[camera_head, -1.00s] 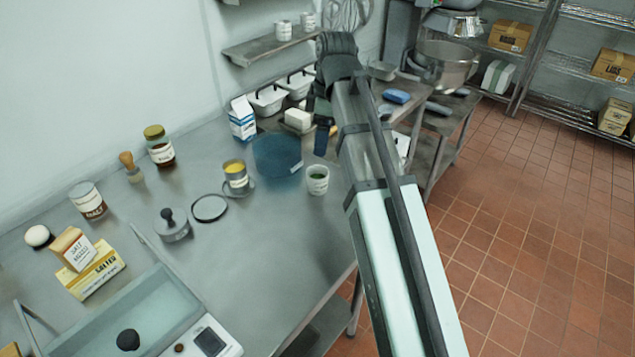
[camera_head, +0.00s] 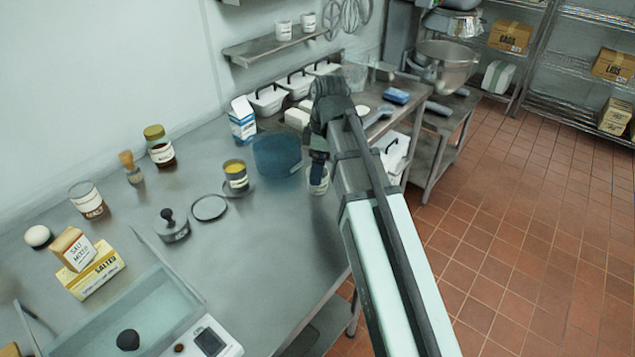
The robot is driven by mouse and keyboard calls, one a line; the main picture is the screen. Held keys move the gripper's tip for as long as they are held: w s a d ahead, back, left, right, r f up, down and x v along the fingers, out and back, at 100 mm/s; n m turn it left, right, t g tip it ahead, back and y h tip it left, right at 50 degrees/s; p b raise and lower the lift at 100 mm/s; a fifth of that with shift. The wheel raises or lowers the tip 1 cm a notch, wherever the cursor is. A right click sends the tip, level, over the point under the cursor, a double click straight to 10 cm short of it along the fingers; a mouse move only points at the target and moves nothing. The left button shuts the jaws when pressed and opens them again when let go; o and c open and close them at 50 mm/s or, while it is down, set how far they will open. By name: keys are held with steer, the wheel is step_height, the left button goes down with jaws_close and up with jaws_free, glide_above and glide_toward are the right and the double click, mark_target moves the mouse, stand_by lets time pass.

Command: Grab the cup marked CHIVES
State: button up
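A small white cup (camera_head: 315,187) stands near the front right edge of the steel table. Its print is too small to read, and my gripper covers most of it; the earlier frame shows green contents in it. My gripper (camera_head: 318,176) points down at this cup, with its dark fingers over or in front of the rim. I cannot tell whether the fingers touch the cup or how far apart they are. Two other white cups, a left one (camera_head: 284,31) and a right one (camera_head: 308,22), stand on the wall shelf; their labels are unreadable.
A translucent blue tub (camera_head: 272,158) stands close left of my gripper. A tin with yellow contents (camera_head: 236,175), a black ring (camera_head: 209,207) and a lidded pot (camera_head: 173,228) are further left. A milk carton (camera_head: 242,122) stands behind. The table's front middle is clear.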

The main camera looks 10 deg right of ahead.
steer(key=f, duration=0.3)
steer(key=shift+s+a, duration=0.1)
steer(key=shift+s, duration=0.15)
steer(key=shift+w+a+f, duration=0.1)
steer(key=shift+f, duration=0.7)
steer(key=c, duration=1)
